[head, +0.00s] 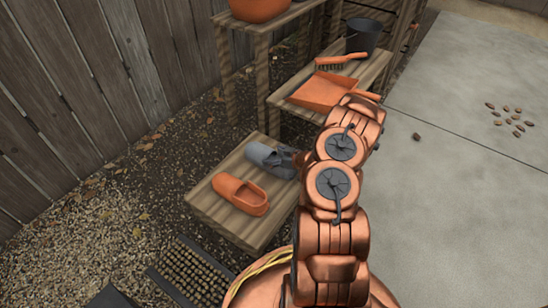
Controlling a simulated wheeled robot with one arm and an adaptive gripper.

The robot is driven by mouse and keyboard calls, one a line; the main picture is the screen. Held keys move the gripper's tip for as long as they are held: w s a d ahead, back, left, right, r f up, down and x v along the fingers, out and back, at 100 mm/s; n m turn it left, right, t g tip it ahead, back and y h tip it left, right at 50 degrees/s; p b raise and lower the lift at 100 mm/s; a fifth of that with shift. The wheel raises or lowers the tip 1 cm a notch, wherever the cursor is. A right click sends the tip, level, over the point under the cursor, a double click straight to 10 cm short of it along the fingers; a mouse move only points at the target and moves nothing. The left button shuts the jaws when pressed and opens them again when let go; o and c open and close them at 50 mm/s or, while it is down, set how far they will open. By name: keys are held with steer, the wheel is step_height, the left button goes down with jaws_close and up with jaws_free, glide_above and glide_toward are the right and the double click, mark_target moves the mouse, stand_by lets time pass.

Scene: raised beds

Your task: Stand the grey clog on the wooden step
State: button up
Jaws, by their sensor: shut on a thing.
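The wooden step (207,208) is a low slatted stand left of my arm. The grey clog (259,152) is at the step's back part, its blue-grey toe pointing to the upper left. My gripper (284,162) is dark grey and shut on the clog at its right end. My copper arm hides part of the gripper and the clog's right end. I cannot tell whether the clog's sole touches the step or is slightly above it. An orange clog (240,195) stands on the step in front of the grey one.
Behind, a wooden shelf holds an orange dustpan (321,92), a brush (343,62) and a dark bucket (363,36). A boot brush mat (190,272) lies in front of the step.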

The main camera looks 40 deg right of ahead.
steer(key=o, duration=1.4)
steer(key=shift+r, duration=0.1)
